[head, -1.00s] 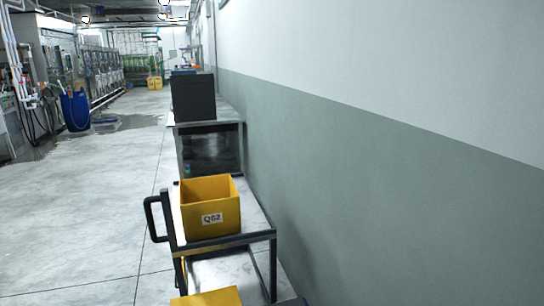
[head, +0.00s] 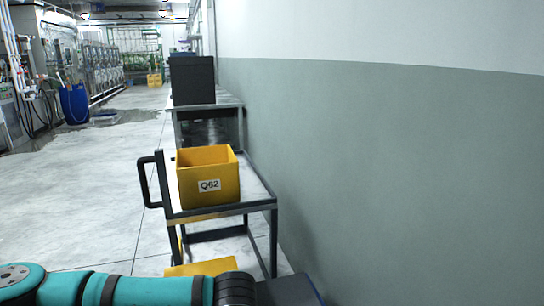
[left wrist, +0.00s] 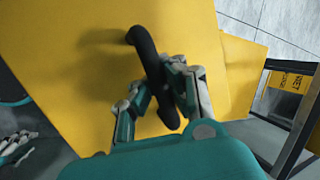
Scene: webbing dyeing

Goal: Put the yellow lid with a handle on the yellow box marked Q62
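The yellow box marked Q62 (head: 208,186) stands upright and open-topped on the upper shelf of a dark-framed cart. The yellow lid (left wrist: 70,65) fills much of the left wrist view, and a yellow edge of it seems to show at the bottom of the head view (head: 203,267). Its dark bar handle (left wrist: 150,60) runs between the fingers of my left gripper (left wrist: 160,88), which look closed on it. In the head view my left arm hides that gripper. Part of my right gripper (left wrist: 17,146) seems to show at the left wrist view's lower left; its opening is unclear.
The cart (head: 225,210) has a handle on its left and stands near the grey-green wall. A table (head: 208,108) with a black box (head: 192,80) stands behind it. A blue barrel (head: 75,104) stands farther back.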

